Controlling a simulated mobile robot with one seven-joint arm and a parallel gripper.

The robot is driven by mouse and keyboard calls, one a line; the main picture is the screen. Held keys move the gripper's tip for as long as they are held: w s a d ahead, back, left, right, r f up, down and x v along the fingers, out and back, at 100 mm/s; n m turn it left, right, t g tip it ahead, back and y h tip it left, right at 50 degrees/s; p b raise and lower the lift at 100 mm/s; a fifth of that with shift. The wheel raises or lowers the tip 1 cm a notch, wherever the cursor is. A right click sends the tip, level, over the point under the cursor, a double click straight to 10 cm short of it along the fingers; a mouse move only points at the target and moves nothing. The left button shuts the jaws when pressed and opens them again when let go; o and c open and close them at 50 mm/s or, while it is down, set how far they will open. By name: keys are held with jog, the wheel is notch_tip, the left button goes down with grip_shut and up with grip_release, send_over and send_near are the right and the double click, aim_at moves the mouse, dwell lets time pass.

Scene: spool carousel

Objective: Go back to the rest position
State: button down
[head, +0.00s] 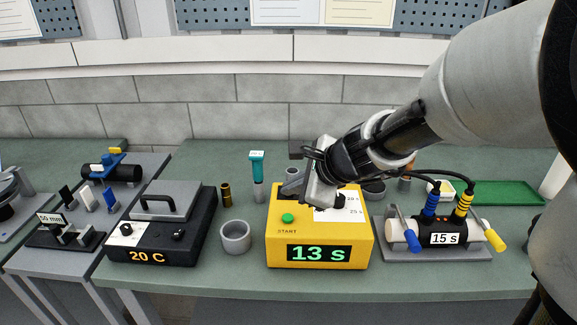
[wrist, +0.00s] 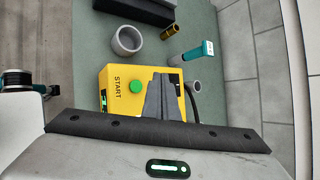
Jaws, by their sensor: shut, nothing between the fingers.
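My gripper (head: 318,200) is over the top of the yellow timer box in the head view, seen partly from behind my wrist. In the wrist view my gripper (wrist: 164,84) shows with its dark fingers together, over the yellow box. Nothing shows between the fingers. The yellow box (head: 276,253) has a green START button (head: 288,218) and a lit display (head: 319,253) reading 13 s. The button also shows in the wrist view (wrist: 135,87), just left of the fingers. I cannot tell whether the fingers touch the box.
A grey cup (head: 236,238), a brass cylinder (head: 226,195) and a teal-topped tool (head: 257,170) stand left of the box. A black 20 C unit (head: 150,246) is farther left. A 15 s device (head: 444,239) with cables stands right, before a green tray (head: 505,194).

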jog(key=s+d+r+n+h+p, duration=0.15)
jog(key=s+r+n+p, duration=0.25)
jog(key=s+r+n, duration=0.45)
jog(key=s+d+r+n+g+h+p, duration=0.1)
jog(key=s+d+r+n+h+p, duration=0.2)
jog(key=s+d+n, duration=0.7)
jog(key=s+d+r+h, duration=0.1)
jog(key=s+d, duration=0.1)
jog(key=s, duration=0.1)
jog(key=shift+s, duration=0.25)
jog(key=shift+n+h, duration=0.25)
dwell(5.3)
